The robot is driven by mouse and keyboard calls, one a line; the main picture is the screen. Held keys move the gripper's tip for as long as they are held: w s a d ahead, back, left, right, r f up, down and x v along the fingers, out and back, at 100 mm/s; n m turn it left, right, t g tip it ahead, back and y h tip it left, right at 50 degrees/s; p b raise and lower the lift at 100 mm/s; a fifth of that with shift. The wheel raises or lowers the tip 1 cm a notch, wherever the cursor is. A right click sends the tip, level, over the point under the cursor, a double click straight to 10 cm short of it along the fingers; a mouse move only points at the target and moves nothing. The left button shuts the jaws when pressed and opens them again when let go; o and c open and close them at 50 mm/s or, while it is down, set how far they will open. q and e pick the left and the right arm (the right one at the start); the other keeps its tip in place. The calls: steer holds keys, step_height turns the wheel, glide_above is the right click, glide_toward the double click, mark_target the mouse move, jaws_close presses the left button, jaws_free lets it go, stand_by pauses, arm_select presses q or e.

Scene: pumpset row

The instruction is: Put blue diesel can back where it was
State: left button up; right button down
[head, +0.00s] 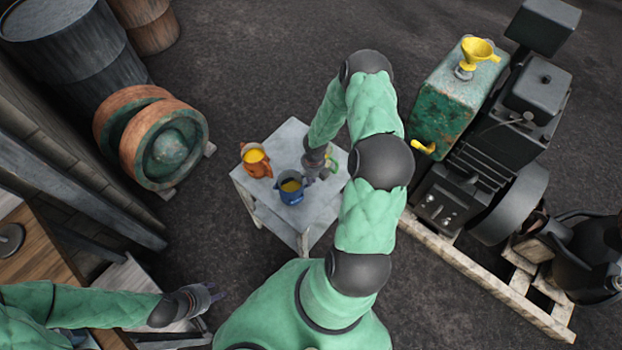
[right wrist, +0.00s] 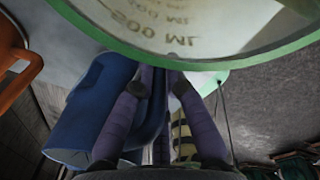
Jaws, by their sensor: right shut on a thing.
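The blue diesel can (head: 290,188) is over the front middle of a small grey table (head: 292,131), with its open top facing up. I cannot tell whether its base touches the table. My right gripper (head: 310,179) is at the can's right side, shut on its handle. In the right wrist view, purple fingers (right wrist: 160,88) close around the handle of the blue can (right wrist: 85,125). My left gripper (head: 214,293) is low on the left, far from the can, with its fingers apart and empty.
An orange can (head: 257,165) stands left of the blue can. A clear green-rimmed measuring jug (right wrist: 160,30) is close beyond my right gripper, partly hidden in the head view. A green engine tank (head: 452,92) with a yellow funnel (head: 478,52) stands right. Barrels stand at the left.

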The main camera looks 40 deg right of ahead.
steer(key=shift+f, duration=0.15)
steer(key=c, duration=1.3)
jaws_free()
steer(key=r+p, duration=0.1)
steer(key=r, duration=0.3)
steer(key=r+p, duration=0.2)
steer(key=r, duration=0.2)
steer(key=r+p, duration=0.2)
steer(key=r, duration=0.2)
steer(key=shift+s+d+r, duration=0.2)
steer(key=shift+d, duration=0.15)
